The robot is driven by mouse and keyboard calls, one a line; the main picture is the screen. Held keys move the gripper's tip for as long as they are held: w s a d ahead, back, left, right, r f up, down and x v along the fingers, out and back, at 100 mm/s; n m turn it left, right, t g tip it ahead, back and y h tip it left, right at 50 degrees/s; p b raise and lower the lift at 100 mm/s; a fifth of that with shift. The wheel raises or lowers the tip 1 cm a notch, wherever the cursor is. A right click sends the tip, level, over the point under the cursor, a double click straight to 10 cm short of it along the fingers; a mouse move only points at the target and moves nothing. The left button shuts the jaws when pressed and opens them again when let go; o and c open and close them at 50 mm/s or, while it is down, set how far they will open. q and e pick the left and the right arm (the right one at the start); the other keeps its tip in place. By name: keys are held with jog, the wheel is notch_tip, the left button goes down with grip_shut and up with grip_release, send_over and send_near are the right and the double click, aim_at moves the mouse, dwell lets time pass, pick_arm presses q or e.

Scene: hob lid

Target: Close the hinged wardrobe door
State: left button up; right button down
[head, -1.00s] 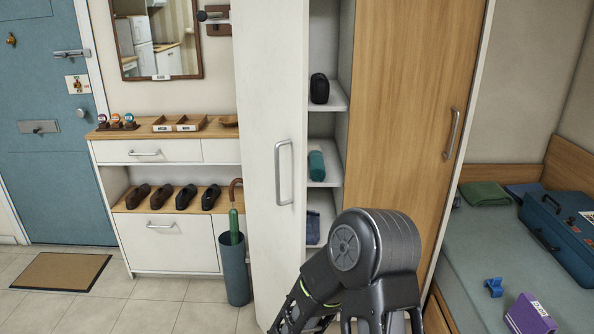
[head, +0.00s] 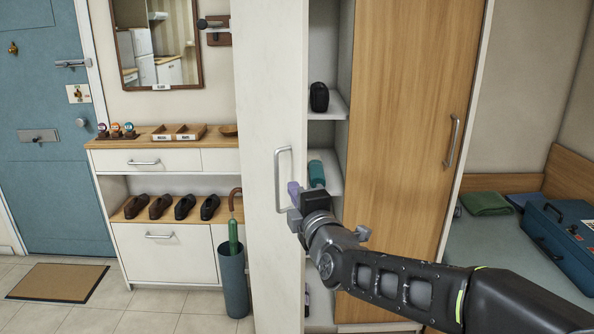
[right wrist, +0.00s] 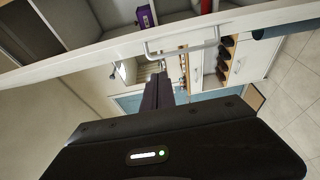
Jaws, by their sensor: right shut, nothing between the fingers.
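The white wardrobe door (head: 262,100) stands open, with shelves showing to its right. Its metal bar handle (head: 284,180) is near its free edge. My right gripper (head: 293,192) is shut and empty beside the handle's lower part, at that edge. I cannot tell whether it touches the door. In the right wrist view the shut fingers (right wrist: 158,92) show below the handle (right wrist: 182,47) and the white door (right wrist: 85,56). My left gripper is not in view.
The wood-fronted wardrobe door (head: 405,130) is shut on the right. Shelves hold a black item (head: 319,97) and a teal roll (head: 317,174). An umbrella stand (head: 233,283) and shoe cabinet (head: 160,256) stand left of the open door. A bed (head: 490,240) is at the right.

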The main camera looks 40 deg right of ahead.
aim_at(297, 169)
jog(key=w+d, duration=0.2)
jog(key=w, duration=0.1)
jog(key=w+d+p, duration=0.1)
jog(key=w+d, duration=0.1)
jog(key=w, duration=0.1)
jog(key=w+d+p, duration=0.1)
jog(key=w+d, duration=0.2)
jog(key=shift+d, duration=0.1)
dwell(0.5)
